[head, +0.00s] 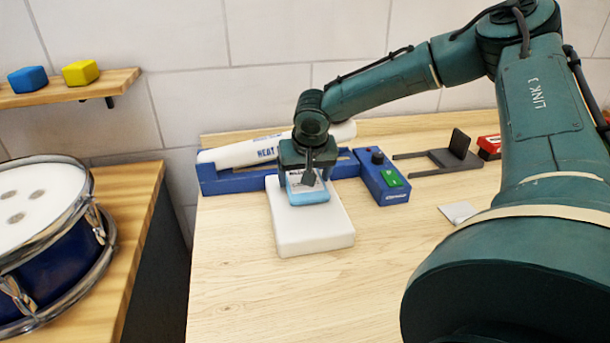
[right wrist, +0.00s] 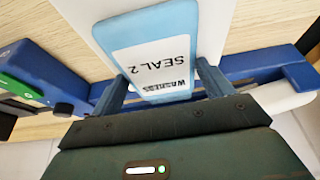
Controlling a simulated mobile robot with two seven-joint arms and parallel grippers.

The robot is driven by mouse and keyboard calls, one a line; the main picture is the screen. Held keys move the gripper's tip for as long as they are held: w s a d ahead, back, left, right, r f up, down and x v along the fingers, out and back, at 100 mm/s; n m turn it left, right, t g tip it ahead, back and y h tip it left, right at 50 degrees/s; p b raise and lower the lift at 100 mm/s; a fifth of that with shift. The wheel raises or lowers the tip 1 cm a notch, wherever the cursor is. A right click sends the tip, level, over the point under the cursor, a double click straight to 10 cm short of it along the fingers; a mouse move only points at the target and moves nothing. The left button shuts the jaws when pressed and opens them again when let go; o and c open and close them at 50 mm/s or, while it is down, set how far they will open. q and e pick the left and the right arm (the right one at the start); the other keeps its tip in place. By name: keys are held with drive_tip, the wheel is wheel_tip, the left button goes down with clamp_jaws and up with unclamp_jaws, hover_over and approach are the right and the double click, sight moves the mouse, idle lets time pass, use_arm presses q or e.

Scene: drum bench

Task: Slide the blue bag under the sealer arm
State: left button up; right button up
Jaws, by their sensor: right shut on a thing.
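The light-blue bag (head: 308,195), with a white label, is at the far part of a white block (head: 315,232). In the right wrist view the bag (right wrist: 155,24) shows its label, reading "SEAL 2". My right gripper (head: 309,177) points down over the bag and is shut on it, with one finger on each side in the right wrist view (right wrist: 160,78). The heat sealer has a blue base (head: 235,184) just behind the bag and a white sealer arm (head: 235,153) above and behind the base. My gripper hides the arm's middle. My left gripper is out of view.
A blue control box (head: 384,185) with a green switch stands right of the bag. A dark bracket (head: 458,148) and a red box (head: 489,147) are farther right. A drum (head: 55,255) stands on a left bench. The table's front is clear.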

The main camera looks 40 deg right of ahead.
drive_tip(key=o, duration=1)
drive_tip(key=shift+c, duration=0.2)
drive_tip(key=v, duration=1.3)
drive_tip(key=shift+p, duration=0.3)
drive_tip(key=shift+r, duration=0.1)
